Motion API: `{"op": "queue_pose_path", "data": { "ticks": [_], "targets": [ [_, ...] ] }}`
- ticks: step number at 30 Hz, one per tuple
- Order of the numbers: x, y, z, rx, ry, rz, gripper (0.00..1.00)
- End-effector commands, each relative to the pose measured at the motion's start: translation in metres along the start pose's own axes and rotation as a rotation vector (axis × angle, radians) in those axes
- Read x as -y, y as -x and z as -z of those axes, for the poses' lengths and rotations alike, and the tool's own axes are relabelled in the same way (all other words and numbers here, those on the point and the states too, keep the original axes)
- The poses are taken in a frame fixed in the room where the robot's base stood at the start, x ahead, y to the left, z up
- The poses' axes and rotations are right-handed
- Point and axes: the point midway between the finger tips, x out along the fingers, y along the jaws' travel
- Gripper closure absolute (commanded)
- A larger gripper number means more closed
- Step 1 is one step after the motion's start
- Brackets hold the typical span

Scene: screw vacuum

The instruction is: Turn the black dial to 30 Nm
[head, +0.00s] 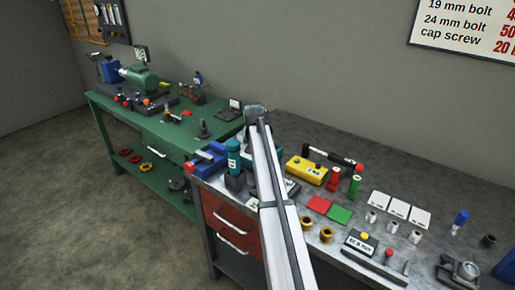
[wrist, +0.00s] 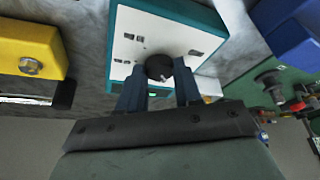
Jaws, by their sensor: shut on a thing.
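In the wrist view a teal box (wrist: 205,20) with a white face carries the black dial (wrist: 158,66). Small dark labels surround the dial on the white face, too small to read. A small light mark shows on the dial's lower edge; I cannot tell which value it points to. My gripper (wrist: 158,84) has a dark finger on either side of the dial and is shut on it. In the head view my arm covers the dial and my fingertips.
A yellow box (head: 307,170) stands right of my arm, also in the wrist view (wrist: 30,48). A blue vise (head: 205,163) is to the left. Red (head: 319,205) and green (head: 340,215) pads lie on the grey bench. A green bench (head: 150,150) stands further left.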

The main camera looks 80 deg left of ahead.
Motion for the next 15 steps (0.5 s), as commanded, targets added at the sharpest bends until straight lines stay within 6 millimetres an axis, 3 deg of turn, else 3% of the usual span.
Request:
{"op": "queue_pose_path", "data": {
  "ticks": [11, 12, 15],
  "targets": [
    [0.0000, 0.0002, 0.0003, 0.000, -0.002, -0.001, 0.97],
    [-0.0001, 0.0002, 0.0003, 0.000, -0.002, -0.001, 0.62],
    [0.0000, 0.0001, 0.0002, 0.000, -0.002, -0.001, 0.53]
  ]
}}
